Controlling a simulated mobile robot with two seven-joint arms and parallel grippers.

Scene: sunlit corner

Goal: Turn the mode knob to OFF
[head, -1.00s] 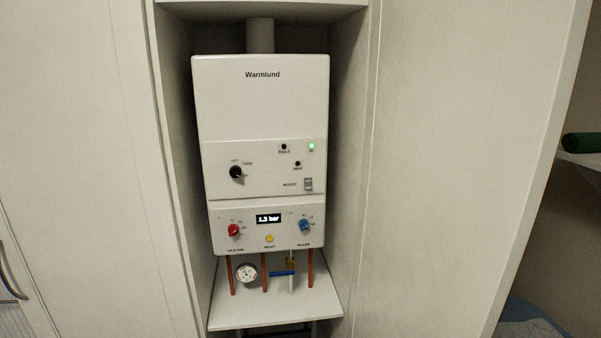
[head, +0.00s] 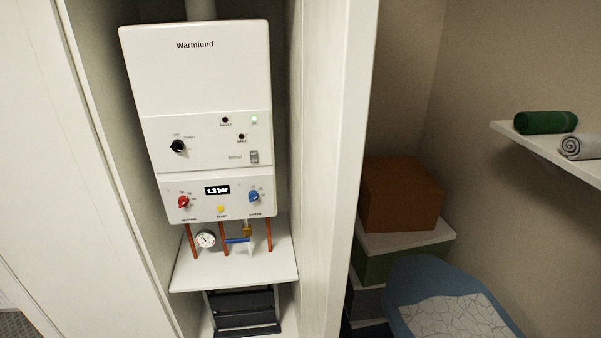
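The white Warmlund boiler (head: 200,80) hangs in a narrow cupboard niche, left of the middle in the head view. The black mode knob (head: 177,146) is on the left of its middle panel, with small labels around it, one looking like OFF at its upper left. Its exact pointer setting is too small to read. Below are a red knob (head: 183,202), a blue knob (head: 253,197), a display (head: 217,190) reading 1.3 bar and a yellow button (head: 221,209). A green light (head: 254,119) is lit. Neither gripper is in view.
Copper pipes, a pressure gauge (head: 205,239) and a blue-handled valve (head: 237,241) sit under the boiler above a white shelf (head: 230,276). A cupboard side panel (head: 350,170) divides the niche from stacked boxes (head: 402,195), a blue item (head: 415,290) and a wall shelf with rolled towels (head: 546,122).

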